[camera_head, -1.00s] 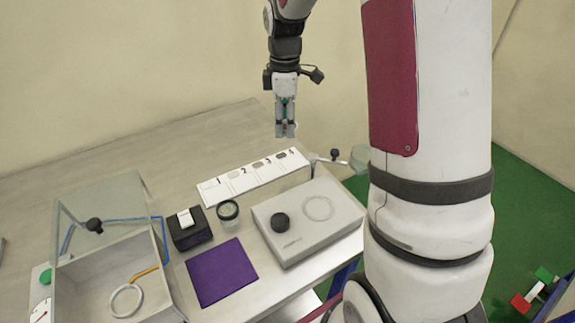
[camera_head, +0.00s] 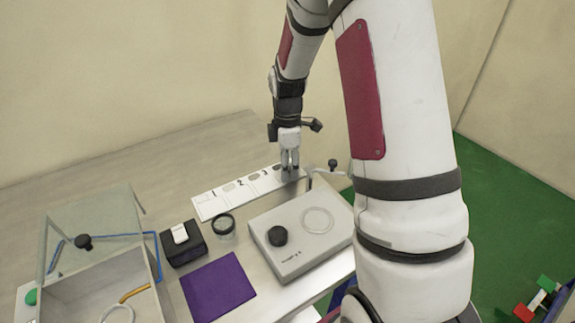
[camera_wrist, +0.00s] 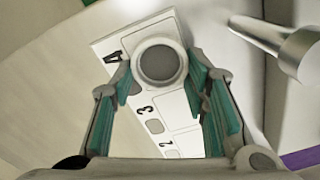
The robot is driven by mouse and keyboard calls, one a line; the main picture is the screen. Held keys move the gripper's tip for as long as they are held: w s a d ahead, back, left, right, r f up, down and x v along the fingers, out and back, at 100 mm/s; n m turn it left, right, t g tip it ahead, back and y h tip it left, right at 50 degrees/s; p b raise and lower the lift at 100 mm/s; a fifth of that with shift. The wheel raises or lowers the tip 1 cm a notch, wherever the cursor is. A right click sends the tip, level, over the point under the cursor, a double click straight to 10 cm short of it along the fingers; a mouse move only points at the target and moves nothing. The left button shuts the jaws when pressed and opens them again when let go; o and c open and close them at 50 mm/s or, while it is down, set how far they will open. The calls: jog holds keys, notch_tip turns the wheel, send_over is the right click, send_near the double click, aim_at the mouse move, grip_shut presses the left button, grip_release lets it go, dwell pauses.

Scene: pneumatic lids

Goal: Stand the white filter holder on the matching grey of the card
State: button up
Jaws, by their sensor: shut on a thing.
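The white filter holder (camera_wrist: 160,64) is a round white ring with a grey disc in its middle. It sits between the teal finger pads of my gripper (camera_wrist: 160,76), which is shut on it. In the head view my gripper (camera_head: 289,174) points down at the right end of the white number card (camera_head: 207,207). The holder covers part of the card's end by number 4, and the grey patch there is hidden behind it. The grey patch by number 3 (camera_wrist: 155,126) shows clear. I cannot tell whether the holder touches the card.
A grey device (camera_head: 310,255) with a black knob stands in front of the card. A metal rod with a black knob (camera_head: 333,163) is close right of my gripper. A round jar (camera_head: 223,226), a black box (camera_head: 183,246), a purple mat (camera_head: 217,287) and an open-lidded case (camera_head: 95,272) lie left.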

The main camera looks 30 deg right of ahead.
jog(key=shift+f, duration=0.2)
jog(key=o, duration=1)
notch_tip(320, 180, up, 12)
jog(key=s+a+r+m+t, duration=0.2)
jog(key=s+a+r+m, duration=0.5)
jog(key=s+r, duration=0.4)
jog(key=s+a+m+t, duration=0.1)
jog(key=s+a+m, duration=0.1)
jog(key=s, duration=0.2)
jog(key=s+a+m, duration=0.2)
jog(key=s, duration=0.3)
jog(key=s+a+m+t, duration=0.1)
jog(key=s+a+m, duration=0.1)
jog(key=s, duration=0.2)
jog(key=shift+s+a+m+t, duration=0.25)
jog(key=shift+s+m+t, duration=0.05)
jog(key=shift+s, duration=0.1)
